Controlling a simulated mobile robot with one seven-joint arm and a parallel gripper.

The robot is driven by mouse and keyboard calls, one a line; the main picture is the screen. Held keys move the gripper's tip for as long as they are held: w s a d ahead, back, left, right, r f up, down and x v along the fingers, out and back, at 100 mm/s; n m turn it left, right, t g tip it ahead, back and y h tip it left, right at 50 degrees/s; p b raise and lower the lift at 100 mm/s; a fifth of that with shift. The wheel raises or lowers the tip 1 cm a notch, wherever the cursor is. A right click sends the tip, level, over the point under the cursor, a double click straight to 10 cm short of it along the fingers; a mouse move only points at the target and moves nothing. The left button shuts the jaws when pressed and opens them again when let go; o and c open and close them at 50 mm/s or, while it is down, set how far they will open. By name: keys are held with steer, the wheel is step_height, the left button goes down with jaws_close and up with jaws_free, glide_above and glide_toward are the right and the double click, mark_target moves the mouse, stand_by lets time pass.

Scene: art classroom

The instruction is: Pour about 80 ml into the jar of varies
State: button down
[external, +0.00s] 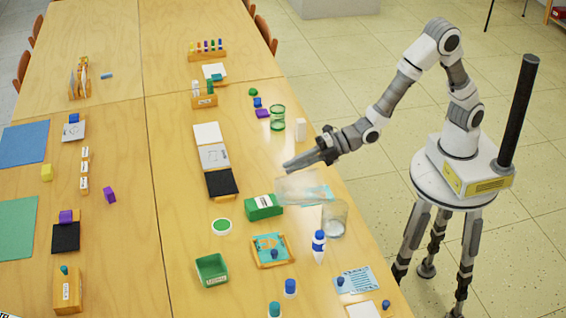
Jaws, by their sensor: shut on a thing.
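My gripper (303,162) is over the right side of the table, shut on a clear, see-through vessel (303,188). The vessel looks tipped onto its side, with one end towards a clear glass jar (334,219). The jar stands upright near the table's right edge, below and right of the gripper. Its lower part looks greyish; I cannot tell how much liquid is in it. No stream between vessel and jar can be made out. A green-tinted glass (277,118) stands farther back. No label naming a jar can be read.
A green box (263,207) sits close left of the vessel. A blue-and-white bottle (319,246) stands just in front of the jar. A wooden-framed tray (272,251) and green bin (211,270) lie nearer the front.

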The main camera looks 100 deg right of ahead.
mark_target(279, 179)
steer(key=shift+s+a+r, duration=0.1)
steer(key=shift+s+r, duration=0.05)
steer(key=shift+s, duration=0.15)
steer(key=w+p, duration=0.1)
steer(key=w+d+g+p, duration=0.1)
steer(key=w+f+g+p, duration=0.1)
steer(key=p, duration=0.1)
steer(key=shift+w+d+m, duration=0.1)
steer(key=shift+d+m, duration=0.1)
steer(key=shift+m, duration=0.2)
steer(key=shift+w+d+g+p, duration=0.15)
steer(key=shift+w+g+p, duration=0.2)
steer(key=shift+g+p, duration=0.35)
steer(key=shift+w+f+g+y, duration=0.15)
steer(key=shift+f+g+y, duration=0.15)
steer(key=shift+f, duration=0.65)
steer(key=shift+w+f+p, duration=0.1)
steer(key=shift+f+p, duration=0.25)
steer(key=shift+w+m+g+p, duration=0.1)
steer(key=shift+m+g+p, duration=0.2)
